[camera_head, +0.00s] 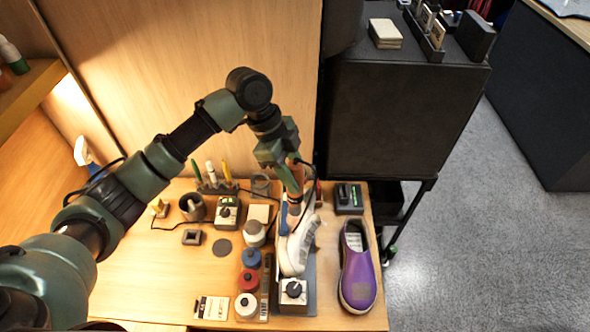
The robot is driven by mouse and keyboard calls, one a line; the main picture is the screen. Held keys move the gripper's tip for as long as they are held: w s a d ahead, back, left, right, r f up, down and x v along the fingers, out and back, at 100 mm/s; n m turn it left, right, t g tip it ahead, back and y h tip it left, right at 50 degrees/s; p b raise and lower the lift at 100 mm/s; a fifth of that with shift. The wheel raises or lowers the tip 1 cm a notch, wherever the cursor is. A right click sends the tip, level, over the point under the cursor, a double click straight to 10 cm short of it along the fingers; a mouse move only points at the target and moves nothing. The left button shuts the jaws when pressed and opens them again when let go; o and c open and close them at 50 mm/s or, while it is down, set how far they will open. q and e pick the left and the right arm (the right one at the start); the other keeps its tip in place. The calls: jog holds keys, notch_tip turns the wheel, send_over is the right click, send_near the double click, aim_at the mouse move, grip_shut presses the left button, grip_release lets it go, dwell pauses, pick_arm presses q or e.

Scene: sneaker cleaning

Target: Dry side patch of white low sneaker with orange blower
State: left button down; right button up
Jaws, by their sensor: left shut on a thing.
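The white low sneaker (293,254) is at the right part of the wooden table, partly hidden by my left arm and gripper from above. It appears to rest on a dark base, toe toward the front. My left gripper (293,186) is shut on the orange blower (296,201), just above the far end of the sneaker. Most of the blower is hidden by the gripper, so I cannot tell whether it touches the shoe. The side patch cannot be made out. My right gripper is out of view.
A purple shoe (357,268) stands right of the sneaker. Left of it are blue (251,259), red (248,281) and white (246,305) topped jars. A small box with a knob (293,291) is in front. A dark cabinet (395,120) stands behind right. The table's front left is clearer.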

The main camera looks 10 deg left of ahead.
pick_arm(q)
jog(key=shift+s, duration=0.15)
jog(key=shift+w+a+r, duration=0.1)
jog(key=shift+w+a, duration=0.1)
jog(key=shift+w, duration=0.8)
jog(key=shift+w+a, duration=0.15)
jog(key=shift+w, duration=0.85)
dwell(0.4)
notch_tip(320, 180, up, 7)
jog(key=p, duration=0.4)
jog(key=shift+p, duration=0.4)
